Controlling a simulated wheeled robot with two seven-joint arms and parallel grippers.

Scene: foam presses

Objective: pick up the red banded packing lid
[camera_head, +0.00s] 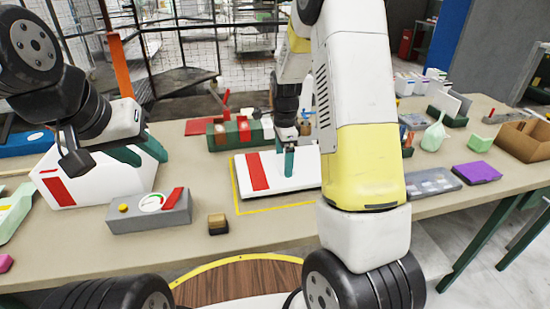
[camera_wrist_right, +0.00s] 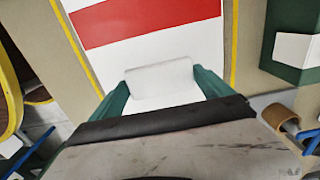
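The red banded packing lid (camera_head: 305,171) is a white slab with a red stripe, lying within a yellow outline on the table in the head view. In the right wrist view the lid (camera_wrist_right: 145,55) fills the upper middle and has a raised white handle block (camera_wrist_right: 160,80). My right gripper (camera_head: 289,160) is over it, its green fingers against both sides of the handle (camera_wrist_right: 162,80); it looks shut on it. My left gripper (camera_head: 141,152) is at the left with its green fingers apart, by another white red-striped piece (camera_head: 90,182); whether they touch is unclear.
A grey box with a dial (camera_head: 150,215) and a small brown-black block (camera_head: 218,224) are in front. A green box (camera_head: 235,133) stands behind the lid. A purple box (camera_head: 477,172), grey tray (camera_head: 430,182) and brown carton (camera_head: 525,142) are to the right. My right arm hides some table.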

